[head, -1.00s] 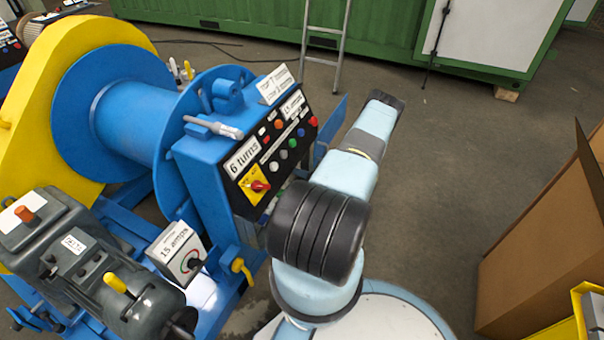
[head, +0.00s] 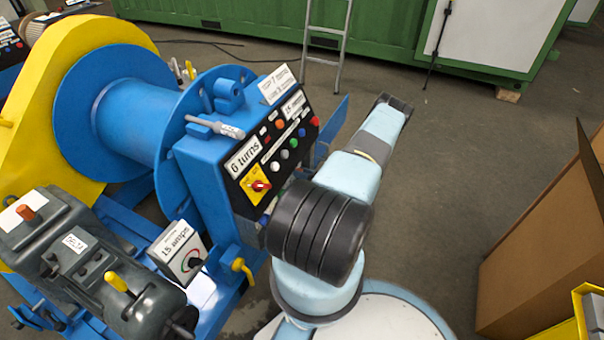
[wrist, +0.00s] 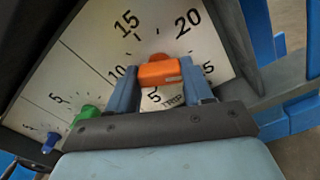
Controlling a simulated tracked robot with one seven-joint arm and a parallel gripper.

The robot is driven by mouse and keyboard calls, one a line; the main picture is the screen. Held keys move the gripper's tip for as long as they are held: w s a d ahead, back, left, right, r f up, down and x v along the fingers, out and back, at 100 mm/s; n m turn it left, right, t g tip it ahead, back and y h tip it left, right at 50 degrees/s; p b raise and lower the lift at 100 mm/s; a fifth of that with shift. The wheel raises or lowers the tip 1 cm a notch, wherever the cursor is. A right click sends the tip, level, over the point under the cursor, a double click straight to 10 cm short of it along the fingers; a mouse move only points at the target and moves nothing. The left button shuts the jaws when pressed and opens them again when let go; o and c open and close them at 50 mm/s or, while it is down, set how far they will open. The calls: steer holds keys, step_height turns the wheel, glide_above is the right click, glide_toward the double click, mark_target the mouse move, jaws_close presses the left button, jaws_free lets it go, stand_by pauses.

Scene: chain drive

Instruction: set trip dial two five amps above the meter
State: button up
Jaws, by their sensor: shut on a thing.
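In the wrist view my gripper (wrist: 159,78) is shut on an orange trip dial knob (wrist: 159,72), a blue finger on each side. The dial's white face (wrist: 150,42) carries 10, 15 and 20 around the knob. A 5 and the word TRIP sit just below it. A number ending in 5 at the right is partly hidden by a finger. I cannot tell which number the knob points at. In the head view a small meter box (head: 178,251) reads 15 amps. My gripper and the trip dial are hidden in that view.
A green knob (wrist: 87,113) and a blue knob (wrist: 50,141) are left of my gripper. In the head view, a blue control box (head: 205,175) reads 6 turns and has several coloured buttons. A cardboard box (head: 535,250) stands at the right, with open floor between.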

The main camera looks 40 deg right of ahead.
steer(key=n, duration=0.4)
steer(key=shift+d+n, duration=0.2)
steer(key=shift+n, duration=0.1)
steer(key=n, duration=0.4)
steer(key=shift+n, duration=0.4)
steer(key=o, duration=1)
steer(key=shift+a, duration=0.15)
steer(key=shift+o, duration=0.2)
steer(key=v, duration=1.4)
steer(key=shift+w+f, duration=0.1)
steer(key=shift+f, duration=0.05)
